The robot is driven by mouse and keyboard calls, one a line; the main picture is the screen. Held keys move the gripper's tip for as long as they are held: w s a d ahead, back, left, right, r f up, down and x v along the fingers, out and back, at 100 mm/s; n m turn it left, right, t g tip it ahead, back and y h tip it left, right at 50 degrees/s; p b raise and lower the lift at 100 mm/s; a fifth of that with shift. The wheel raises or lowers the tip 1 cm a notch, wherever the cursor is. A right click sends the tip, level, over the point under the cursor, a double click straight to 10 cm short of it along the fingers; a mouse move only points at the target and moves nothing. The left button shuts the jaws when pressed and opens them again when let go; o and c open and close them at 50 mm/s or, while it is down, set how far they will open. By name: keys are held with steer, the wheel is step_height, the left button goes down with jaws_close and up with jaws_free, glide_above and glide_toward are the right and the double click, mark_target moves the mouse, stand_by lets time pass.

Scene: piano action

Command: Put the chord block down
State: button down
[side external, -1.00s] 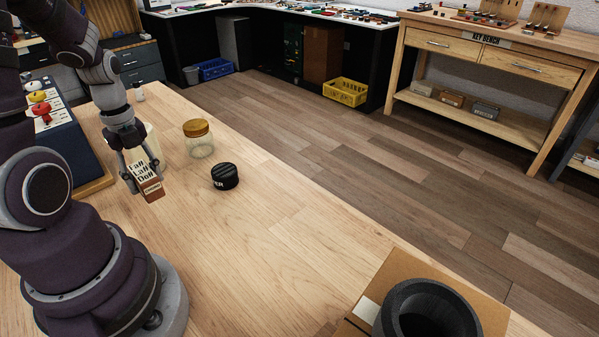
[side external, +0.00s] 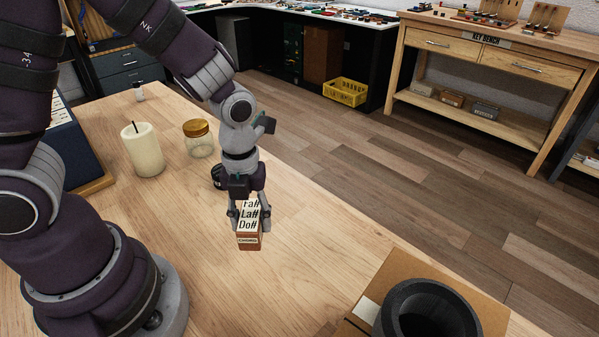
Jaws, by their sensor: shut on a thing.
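The chord block (side external: 249,226) is a small wooden block with a white face lettered "Fa# La# Do#" and a brown lower face with a small label. My gripper (side external: 249,212) is shut on the block, with a finger on each side. The block is at the middle of the wooden table (side external: 200,270). I cannot tell whether its underside touches the table or hangs just above it.
A black round tin (side external: 217,177) is partly hidden behind my gripper. A glass jar with a golden lid (side external: 198,139) and a cream candle (side external: 142,150) stand farther back. A dark cylinder (side external: 427,314) sits on a cardboard box (side external: 385,277) at front right. Table between is clear.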

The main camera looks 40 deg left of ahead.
glide_above(315, 218)
steer(key=shift+s+f, duration=0.15)
steer(key=shift+f, duration=2.2)
steer(key=c, duration=0.7)
jaws_free()
steer(key=shift+f, duration=0.1)
steer(key=shift+c, duration=0.2)
